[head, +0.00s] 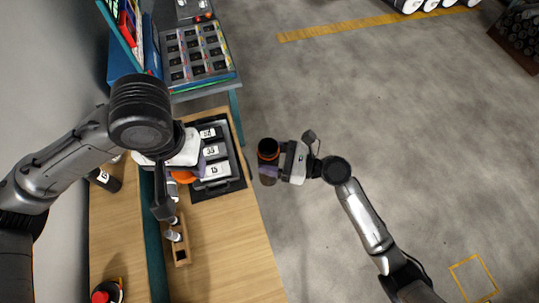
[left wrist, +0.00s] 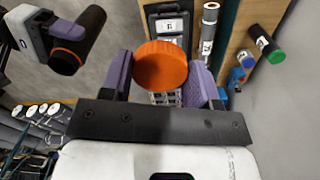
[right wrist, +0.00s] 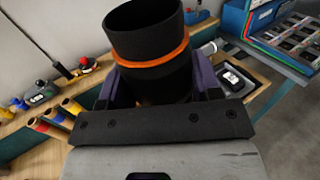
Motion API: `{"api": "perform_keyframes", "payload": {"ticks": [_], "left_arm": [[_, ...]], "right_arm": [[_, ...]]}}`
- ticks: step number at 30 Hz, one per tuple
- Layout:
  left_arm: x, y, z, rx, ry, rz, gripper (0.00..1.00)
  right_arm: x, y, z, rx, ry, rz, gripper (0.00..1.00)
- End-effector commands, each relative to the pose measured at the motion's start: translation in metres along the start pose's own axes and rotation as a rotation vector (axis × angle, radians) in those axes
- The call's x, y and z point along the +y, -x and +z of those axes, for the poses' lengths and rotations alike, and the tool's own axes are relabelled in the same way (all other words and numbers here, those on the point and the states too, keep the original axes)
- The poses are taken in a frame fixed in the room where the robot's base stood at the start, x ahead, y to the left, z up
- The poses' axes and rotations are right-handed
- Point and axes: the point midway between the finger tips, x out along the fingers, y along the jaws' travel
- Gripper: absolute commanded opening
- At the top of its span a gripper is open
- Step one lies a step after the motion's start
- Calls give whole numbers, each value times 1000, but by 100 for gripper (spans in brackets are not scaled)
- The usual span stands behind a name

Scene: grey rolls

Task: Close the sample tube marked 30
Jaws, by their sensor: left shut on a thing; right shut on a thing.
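The dark sample tube (right wrist: 155,75), open at its top with an orange ring below the rim, is held between the purple fingers of my right gripper (right wrist: 157,80). It also shows in the head view (head: 268,149), out over the floor beside the bench, and in the left wrist view (left wrist: 68,60). No number on it is visible. My left gripper (left wrist: 160,78) is shut on a round orange cap (left wrist: 160,62). In the head view the cap (head: 182,177) is mostly hidden by my left arm, above the bench. Cap and tube are well apart.
A black tray (head: 232,185) with white number labels lies on the wooden bench (head: 230,250). A wooden rack (head: 181,252) with small tubes stands nearer. A dark tube with a green end (left wrist: 268,48) lies apart. A sloped rack of compartments (head: 228,72) is beyond.

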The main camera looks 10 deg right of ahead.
Motion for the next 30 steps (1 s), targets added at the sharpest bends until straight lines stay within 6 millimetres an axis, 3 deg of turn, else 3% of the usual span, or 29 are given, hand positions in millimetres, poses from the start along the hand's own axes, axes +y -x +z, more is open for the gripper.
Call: {"api": "perform_keyframes", "payload": {"ticks": [1, 8, 15, 18, 22, 30], "left_arm": [[20, 9, -6, 4, -34, -1, 34], [97, 31, -31, 1, -116, -1, 34], [153, 24, -54, -1, -8, -2, 34], [161, 11, -67, -1, 120, -3, 34], [154, 3, -85, 0, 313, -2, 34], [155, 2, -89, 0, 537, -2, 34]], "right_arm": [[0, 0, 0, -1, 0, 0, 16], [0, 0, 0, -1, 0, 0, 16], [0, 0, 0, -1, 0, 0, 16], [0, 0, 0, -1, 0, 0, 16], [0, 0, 1, -1, 0, 0, 16], [0, 0, 1, -1, 1, 0, 16]]}}
